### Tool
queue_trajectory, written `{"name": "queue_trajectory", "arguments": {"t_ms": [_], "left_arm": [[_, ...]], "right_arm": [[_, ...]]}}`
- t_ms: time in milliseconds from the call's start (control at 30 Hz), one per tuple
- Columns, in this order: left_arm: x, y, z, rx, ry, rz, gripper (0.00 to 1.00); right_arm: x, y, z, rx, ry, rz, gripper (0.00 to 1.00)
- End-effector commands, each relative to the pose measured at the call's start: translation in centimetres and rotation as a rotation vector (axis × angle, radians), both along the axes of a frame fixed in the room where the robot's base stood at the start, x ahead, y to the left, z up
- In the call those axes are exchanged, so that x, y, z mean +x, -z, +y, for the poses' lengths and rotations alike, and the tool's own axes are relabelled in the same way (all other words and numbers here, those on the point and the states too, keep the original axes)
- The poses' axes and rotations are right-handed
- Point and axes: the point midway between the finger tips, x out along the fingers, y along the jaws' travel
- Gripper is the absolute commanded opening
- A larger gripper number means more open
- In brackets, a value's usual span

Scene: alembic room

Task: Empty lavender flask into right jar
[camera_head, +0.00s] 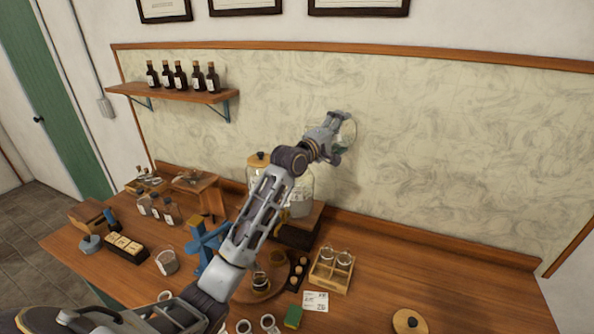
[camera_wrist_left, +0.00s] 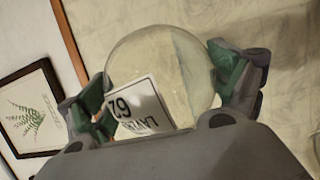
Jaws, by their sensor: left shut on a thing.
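My left gripper (camera_head: 336,138) is raised high in front of the wall panel, shut on a round clear glass flask (camera_head: 348,133). In the left wrist view the flask (camera_wrist_left: 165,75) sits between the green-padded fingers (camera_wrist_left: 165,95). Its white label (camera_wrist_left: 140,108) reads "LAV" and "62" and is tilted. The flask's neck and mouth are hidden, and I cannot tell how much is inside. Below the gripper, a large glass jar (camera_head: 300,193) with pale contents stands on a dark wooden stand, partly behind my arm. A lidded jar (camera_head: 254,172) stands to its left. My right gripper is not in view.
A wooden rack (camera_head: 326,281) with small glass jars, a round wooden lid (camera_head: 409,321) and a green block (camera_head: 293,316) lie on the table toward the front. A blue stand (camera_head: 205,240) is left of my arm. The table's right side (camera_head: 470,290) is mostly clear.

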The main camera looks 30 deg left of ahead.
Motion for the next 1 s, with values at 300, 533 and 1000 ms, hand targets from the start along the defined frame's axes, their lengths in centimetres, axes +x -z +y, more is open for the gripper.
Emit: {"name": "queue_trajectory", "arguments": {"t_ms": [300, 533, 1000], "left_arm": [[-0.02, -0.33, 0.10, -0.019, -0.001, -0.003, 0.57], [-0.02, -0.47, 0.14, -0.032, -0.001, -0.005, 0.57], [-0.03, -0.75, 0.21, -0.060, 0.000, -0.006, 0.57]], "right_arm": [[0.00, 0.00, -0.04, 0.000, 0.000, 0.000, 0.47], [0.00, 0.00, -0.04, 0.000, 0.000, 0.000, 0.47], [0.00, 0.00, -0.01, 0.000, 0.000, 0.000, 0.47]]}}
